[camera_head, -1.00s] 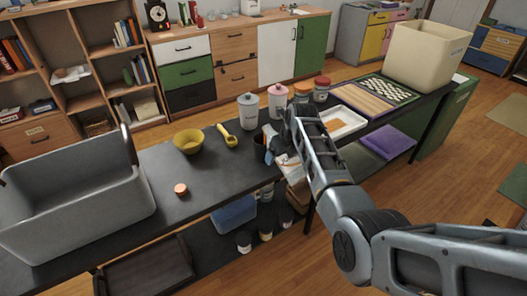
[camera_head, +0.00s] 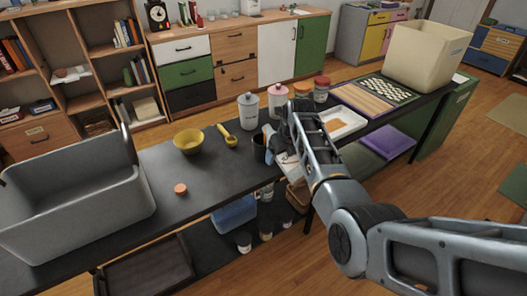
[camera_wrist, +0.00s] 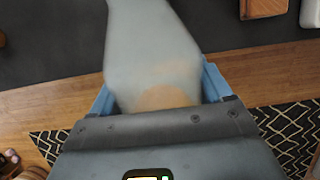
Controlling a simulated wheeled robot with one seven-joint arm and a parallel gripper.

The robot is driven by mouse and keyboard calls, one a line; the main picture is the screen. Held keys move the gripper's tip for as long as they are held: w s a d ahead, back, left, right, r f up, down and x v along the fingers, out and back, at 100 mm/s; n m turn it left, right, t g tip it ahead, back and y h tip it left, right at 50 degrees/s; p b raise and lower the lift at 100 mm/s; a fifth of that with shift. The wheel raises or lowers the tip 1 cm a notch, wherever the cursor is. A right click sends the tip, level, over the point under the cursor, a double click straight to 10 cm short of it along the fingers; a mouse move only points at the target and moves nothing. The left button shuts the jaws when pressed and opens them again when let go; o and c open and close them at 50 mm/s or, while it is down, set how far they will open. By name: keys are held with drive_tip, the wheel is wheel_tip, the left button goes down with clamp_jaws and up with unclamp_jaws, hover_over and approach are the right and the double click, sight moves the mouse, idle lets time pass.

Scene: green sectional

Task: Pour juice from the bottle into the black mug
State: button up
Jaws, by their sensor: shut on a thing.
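My gripper (camera_head: 280,154) is shut on a pale, translucent bottle (camera_head: 288,166) at the counter's front edge. In the wrist view the bottle (camera_wrist: 150,40) sits between the blue fingers and reaches away toward the top of the picture, with an orange patch of what looks like juice near the gripper. The bottle looks tilted; its mouth is out of the wrist view. The black mug (camera_head: 259,149) stands on the dark counter just left of the gripper, partly hidden by it. I cannot see inside the mug or any stream.
A yellow bowl (camera_head: 188,142), a yellow utensil (camera_head: 228,137), a grey canister (camera_head: 248,111) and a pink canister (camera_head: 278,99) stand near the mug. A small orange-brown cap (camera_head: 180,188) lies on the counter.

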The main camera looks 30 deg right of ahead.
drive_tip(key=shift+s+r+g, duration=0.2)
drive_tip(key=shift+r+g, duration=0.2)
drive_tip(key=shift+g, duration=0.3)
idle(1.3)
idle(0.4)
drive_tip(key=shift+w+f+t, duration=0.15)
drive_tip(key=shift+f+t, duration=0.25)
drive_tip(key=shift+t, duration=0.4)
drive_tip(key=shift+w+t+b, duration=0.35)
drive_tip(key=shift+w+t, duration=0.05)
drive_tip(key=shift+t, duration=0.5)
